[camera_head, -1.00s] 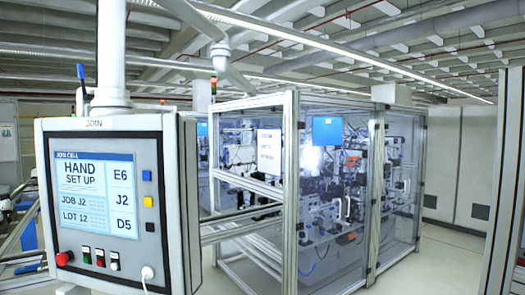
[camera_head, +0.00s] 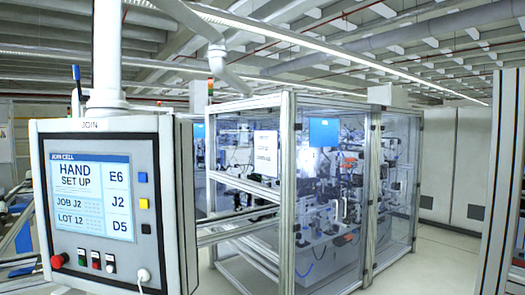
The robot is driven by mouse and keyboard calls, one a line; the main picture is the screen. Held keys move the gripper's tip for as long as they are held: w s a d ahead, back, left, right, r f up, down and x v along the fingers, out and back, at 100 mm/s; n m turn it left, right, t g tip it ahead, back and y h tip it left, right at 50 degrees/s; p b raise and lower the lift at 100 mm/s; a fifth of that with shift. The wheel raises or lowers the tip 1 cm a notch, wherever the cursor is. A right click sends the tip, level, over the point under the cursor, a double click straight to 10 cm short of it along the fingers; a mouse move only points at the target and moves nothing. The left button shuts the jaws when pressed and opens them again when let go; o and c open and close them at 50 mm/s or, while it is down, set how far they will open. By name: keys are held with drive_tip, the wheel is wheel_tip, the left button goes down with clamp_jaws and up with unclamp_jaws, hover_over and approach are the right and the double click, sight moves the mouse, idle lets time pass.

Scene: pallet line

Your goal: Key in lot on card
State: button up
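A control panel (camera_head: 100,265) labelled JOIN hangs on a pole at the left. Its screen (camera_head: 92,196) reads JOIN CELL, HAND SET UP, JOB J2 and LOT 12, with E6, J2 and D5 in boxes on its right side. Blue, yellow and black keys (camera_head: 144,203) run down beside the screen. A red knob (camera_head: 59,261) and a row of small buttons (camera_head: 96,260) sit below it. A white paper sheet (camera_head: 266,153) is fixed on the glazed cell; its text is too small to read. My gripper is not in view.
The glazed machine cell (camera_head: 290,190) with an aluminium frame fills the middle. A metal post (camera_head: 501,180) stands close at the right edge. Pale floor (camera_head: 430,260) is open between cell and post. Grey cabinets (camera_head: 455,165) stand behind.

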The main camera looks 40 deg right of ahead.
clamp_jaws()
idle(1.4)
